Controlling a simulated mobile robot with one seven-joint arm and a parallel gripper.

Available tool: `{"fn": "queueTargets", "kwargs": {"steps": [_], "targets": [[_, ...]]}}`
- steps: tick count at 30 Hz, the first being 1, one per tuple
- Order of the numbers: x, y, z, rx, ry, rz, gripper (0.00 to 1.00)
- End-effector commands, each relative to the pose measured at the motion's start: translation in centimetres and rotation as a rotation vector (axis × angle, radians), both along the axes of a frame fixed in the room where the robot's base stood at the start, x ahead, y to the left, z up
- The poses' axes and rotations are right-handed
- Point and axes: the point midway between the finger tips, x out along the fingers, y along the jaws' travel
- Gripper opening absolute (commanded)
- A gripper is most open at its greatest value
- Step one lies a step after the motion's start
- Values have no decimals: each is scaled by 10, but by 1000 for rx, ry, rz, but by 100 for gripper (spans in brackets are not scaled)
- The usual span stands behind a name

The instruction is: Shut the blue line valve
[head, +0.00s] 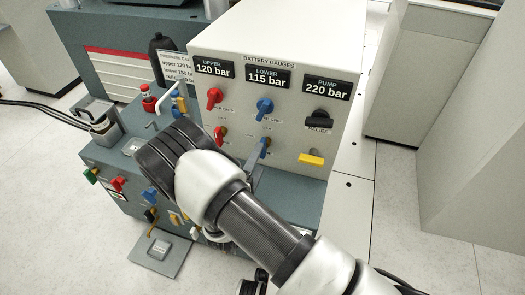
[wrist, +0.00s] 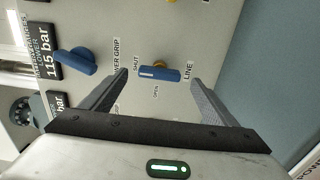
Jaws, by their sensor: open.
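The blue line valve (wrist: 160,74) is on the cream panel, with a blue bar handle over a brass-coloured stem. LINE is printed beside it, with small SHUT and OPEN labels close by. In the wrist view the bar lies left to right; I cannot tell for sure which label it points to. In the head view the same blue handle (head: 265,147) shows just beyond my wrist, partly hidden. My gripper (wrist: 160,78) is open, with one finger on each side of the bar and gaps visible on both sides. I cannot tell how deep the fingertips reach.
The blue lower grip knob (head: 265,105) is above the valve. A red knob (head: 214,97) and a red valve (head: 221,133) are to the left. A black relief knob (head: 319,118) and a yellow handle (head: 311,159) are to the right. The gauge (head: 268,77) reads LOWER 115 bar.

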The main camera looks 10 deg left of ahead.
Motion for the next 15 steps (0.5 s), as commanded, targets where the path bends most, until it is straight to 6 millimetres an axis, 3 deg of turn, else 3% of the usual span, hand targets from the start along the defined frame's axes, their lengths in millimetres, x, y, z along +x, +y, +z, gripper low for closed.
{"fn": "queueTargets", "kwargs": {"steps": [6,15], "targets": [[-55,9,1,-2,2,5,81],[-102,15,0,0,1,2,81]]}}
